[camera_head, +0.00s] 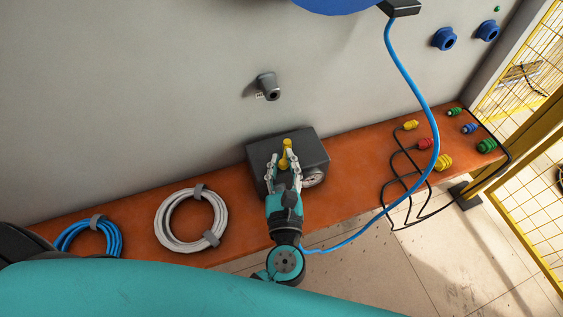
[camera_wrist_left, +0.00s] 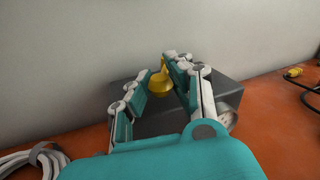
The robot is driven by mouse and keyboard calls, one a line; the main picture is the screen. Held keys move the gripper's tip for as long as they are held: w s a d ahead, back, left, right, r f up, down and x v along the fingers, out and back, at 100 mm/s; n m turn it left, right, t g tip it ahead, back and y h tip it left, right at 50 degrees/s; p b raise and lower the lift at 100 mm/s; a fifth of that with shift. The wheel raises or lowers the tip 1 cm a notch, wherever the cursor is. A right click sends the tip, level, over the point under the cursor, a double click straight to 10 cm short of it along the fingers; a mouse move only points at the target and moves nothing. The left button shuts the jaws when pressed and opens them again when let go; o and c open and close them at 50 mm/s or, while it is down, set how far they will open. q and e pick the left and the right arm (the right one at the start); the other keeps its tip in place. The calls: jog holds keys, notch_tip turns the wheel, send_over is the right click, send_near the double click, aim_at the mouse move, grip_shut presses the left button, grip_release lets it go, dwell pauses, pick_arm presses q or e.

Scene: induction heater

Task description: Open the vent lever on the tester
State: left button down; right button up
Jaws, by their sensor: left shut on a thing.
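The tester is a dark grey box (camera_head: 315,147) on the orange bench, with a round gauge (camera_head: 313,178) on its front right. The yellow vent lever (camera_head: 286,156) stands on top of the box. My left gripper (camera_head: 284,164) is at the lever, with a finger on each side of it, shut on it. In the left wrist view the tester (camera_wrist_left: 222,88) lies behind the fingers, and the yellow lever (camera_wrist_left: 162,80) shows between the fingertips of the left gripper (camera_wrist_left: 160,84). The lower part of the lever is partly hidden by the fingers. My right gripper is not in view.
A white hose coil (camera_head: 160,222) and a blue hose coil (camera_head: 62,240) lie left on the bench (camera_head: 345,158). Coloured connectors (camera_head: 425,143) with black cables lie on the right. A blue hose (camera_head: 430,95) hangs down past the tester's right. A grey wall rises behind.

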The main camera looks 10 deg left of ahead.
pick_arm(q)
jog(key=shift+r, duration=0.1)
jog(key=c, duration=1.1)
grip_release()
jog(key=v, duration=1.2)
